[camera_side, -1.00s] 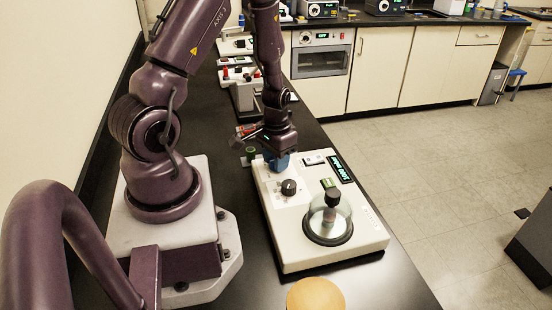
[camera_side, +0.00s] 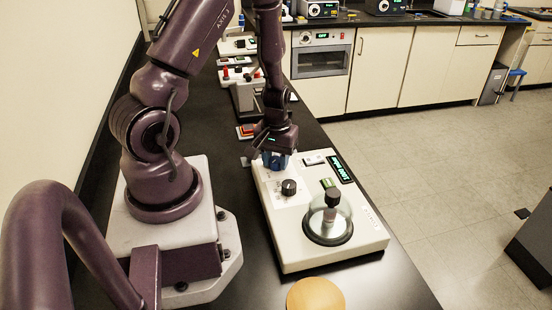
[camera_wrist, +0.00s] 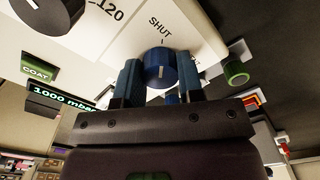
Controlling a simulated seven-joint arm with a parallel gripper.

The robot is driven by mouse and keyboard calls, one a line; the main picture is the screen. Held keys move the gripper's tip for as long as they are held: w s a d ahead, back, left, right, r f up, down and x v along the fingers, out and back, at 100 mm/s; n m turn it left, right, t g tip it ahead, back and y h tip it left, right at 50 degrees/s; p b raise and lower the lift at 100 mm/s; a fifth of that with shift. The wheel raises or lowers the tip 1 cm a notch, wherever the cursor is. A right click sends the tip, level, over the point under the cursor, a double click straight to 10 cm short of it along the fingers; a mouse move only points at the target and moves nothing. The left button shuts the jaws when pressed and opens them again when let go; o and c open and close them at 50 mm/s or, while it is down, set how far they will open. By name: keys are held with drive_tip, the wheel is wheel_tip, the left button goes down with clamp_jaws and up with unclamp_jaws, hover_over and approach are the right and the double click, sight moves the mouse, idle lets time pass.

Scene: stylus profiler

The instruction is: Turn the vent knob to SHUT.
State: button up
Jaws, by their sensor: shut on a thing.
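The blue vent knob (camera_wrist: 160,66) sits between the two fingers of my gripper (camera_wrist: 160,80) in the wrist view, and the gripper is shut on it. The word SHUT (camera_wrist: 160,28) is printed on the white panel just beyond the knob, with a short tick between them. I cannot clearly make out a pointer mark on the knob. In the side view my gripper (camera_side: 276,160) points down at the far left corner of the white profiler (camera_side: 285,240), and its fingers mostly hide the knob.
A black dial (camera_side: 289,187) and a glass dome (camera_side: 329,220) with a dark top stand on the profiler. A green COAT button (camera_wrist: 37,71) and a pressure display reading 1000 mbar (camera_wrist: 62,98) are nearby. A round tan disc (camera_side: 315,295) lies in front.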

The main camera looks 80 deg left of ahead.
sight(276, 160)
idle(0.3)
drive_tip(key=o, duration=0.9)
wheel_tip(276, 160, up, 13)
